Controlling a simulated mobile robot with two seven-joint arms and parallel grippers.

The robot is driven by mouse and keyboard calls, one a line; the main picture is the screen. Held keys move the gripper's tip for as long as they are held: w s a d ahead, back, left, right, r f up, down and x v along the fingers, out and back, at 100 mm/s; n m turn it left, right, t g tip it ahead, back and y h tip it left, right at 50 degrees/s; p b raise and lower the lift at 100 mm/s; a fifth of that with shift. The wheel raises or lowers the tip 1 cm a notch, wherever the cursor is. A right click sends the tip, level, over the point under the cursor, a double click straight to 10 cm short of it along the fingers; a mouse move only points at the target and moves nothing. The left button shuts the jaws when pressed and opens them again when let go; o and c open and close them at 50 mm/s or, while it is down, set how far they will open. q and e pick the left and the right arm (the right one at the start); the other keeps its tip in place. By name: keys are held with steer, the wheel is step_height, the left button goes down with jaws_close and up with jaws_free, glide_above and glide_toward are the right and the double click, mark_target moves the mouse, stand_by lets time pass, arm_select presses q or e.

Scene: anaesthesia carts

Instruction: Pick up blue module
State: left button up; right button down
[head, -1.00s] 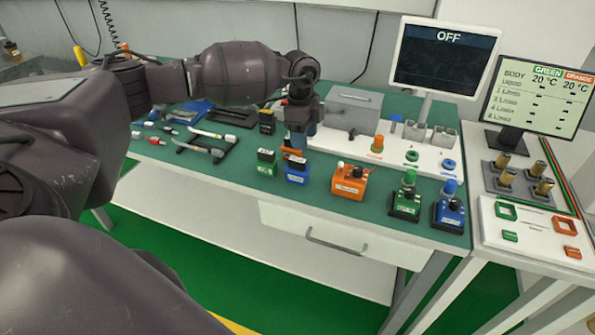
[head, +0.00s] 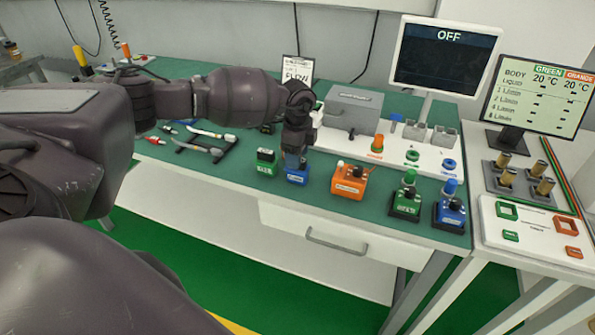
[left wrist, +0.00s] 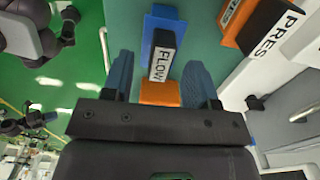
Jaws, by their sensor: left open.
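A small blue module (head: 297,175) stands on the green worktop, left of an orange module (head: 350,181). My left gripper (head: 295,153) is directly above and behind it, pointing down, and partly hides its top. In the left wrist view the blue module (left wrist: 150,34) has a dark top labelled FLOW and lies just ahead of and between the open blue fingers (left wrist: 160,62). An orange block (left wrist: 160,93) shows between the fingers, close to the palm. I cannot tell whether the fingers touch the module. My right gripper is not in view.
A green module (head: 266,162) stands just left of the blue one. Further right are a green-capped unit (head: 405,203) and a blue-capped unit (head: 450,213). A grey box (head: 353,108) stands behind. Tools lie on a black rack (head: 207,148) at the left.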

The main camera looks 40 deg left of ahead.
arm_select(q)
step_height(320, 180, down, 2)
steer(key=shift+f, duration=0.1)
steer(key=shift+c, duration=1.6)
steer(key=c, duration=0.6)
steer(key=shift+r, duration=0.2)
steer(key=shift+c, duration=0.2)
steer(key=shift+r, duration=0.3)
step_height(320, 180, up, 19)
steer(key=shift+r+p, duration=0.15)
steer(key=shift+p, duration=0.3)
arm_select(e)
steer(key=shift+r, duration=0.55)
